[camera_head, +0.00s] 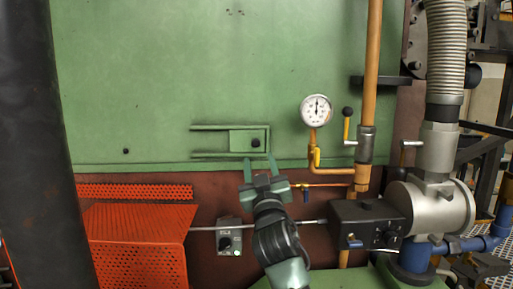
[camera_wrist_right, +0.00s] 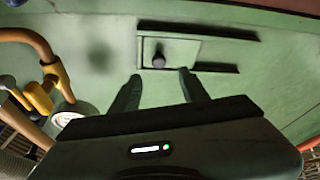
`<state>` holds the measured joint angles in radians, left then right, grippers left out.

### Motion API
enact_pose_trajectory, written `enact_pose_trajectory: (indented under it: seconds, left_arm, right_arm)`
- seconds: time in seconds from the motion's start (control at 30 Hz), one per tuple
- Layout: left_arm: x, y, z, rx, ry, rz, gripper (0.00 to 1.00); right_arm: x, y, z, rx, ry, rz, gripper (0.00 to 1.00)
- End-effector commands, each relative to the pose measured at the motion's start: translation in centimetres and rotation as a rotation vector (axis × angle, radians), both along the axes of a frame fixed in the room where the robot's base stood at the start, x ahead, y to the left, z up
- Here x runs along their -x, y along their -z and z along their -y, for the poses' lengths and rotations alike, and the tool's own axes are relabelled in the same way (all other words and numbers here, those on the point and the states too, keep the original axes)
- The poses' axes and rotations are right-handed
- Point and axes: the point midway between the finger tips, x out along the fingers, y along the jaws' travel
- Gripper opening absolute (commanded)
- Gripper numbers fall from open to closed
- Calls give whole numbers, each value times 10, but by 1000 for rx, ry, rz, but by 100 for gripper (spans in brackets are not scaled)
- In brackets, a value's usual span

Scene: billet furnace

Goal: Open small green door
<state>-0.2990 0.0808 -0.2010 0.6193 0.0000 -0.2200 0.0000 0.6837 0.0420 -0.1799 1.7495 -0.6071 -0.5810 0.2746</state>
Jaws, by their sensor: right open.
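The small green door (camera_head: 246,140) is a flat panel with a dark round knob (camera_head: 255,142), set between two horizontal rails on the green furnace wall (camera_head: 120,70). The panel sits at the right end of the rails in the head view. My right gripper (camera_head: 262,167) is just below the knob in the head view, fingers pointing up. In the right wrist view the small door (camera_wrist_right: 183,51) and its knob (camera_wrist_right: 159,60) lie beyond the two spread fingertips (camera_wrist_right: 160,75). The right gripper is open and nothing is between its fingers. My left gripper is not in view.
A pressure gauge (camera_head: 316,110) and orange pipes (camera_head: 370,70) with yellow-handled valves stand right of the door. An orange perforated guard (camera_head: 140,245) is at lower left. A black box (camera_head: 368,224) and a small switch box (camera_head: 229,237) sit below. The wall left of the rails is clear.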

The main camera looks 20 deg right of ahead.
Motion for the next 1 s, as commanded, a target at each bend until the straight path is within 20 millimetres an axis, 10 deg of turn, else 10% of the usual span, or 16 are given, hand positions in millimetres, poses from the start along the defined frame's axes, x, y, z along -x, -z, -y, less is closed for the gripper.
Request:
enact_pose_trajectory:
  seconds: [0.4, 0.8, 1.0]
  left_arm:
    - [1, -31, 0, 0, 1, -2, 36]
    - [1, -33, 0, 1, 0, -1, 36]
    - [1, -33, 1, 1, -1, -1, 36]
  right_arm:
    - [-56, -25, 11, -1, 2, -2, 45]
    - [-66, -26, 12, -2, 0, -3, 45]
    - [-65, -26, 12, -2, 0, -3, 0]
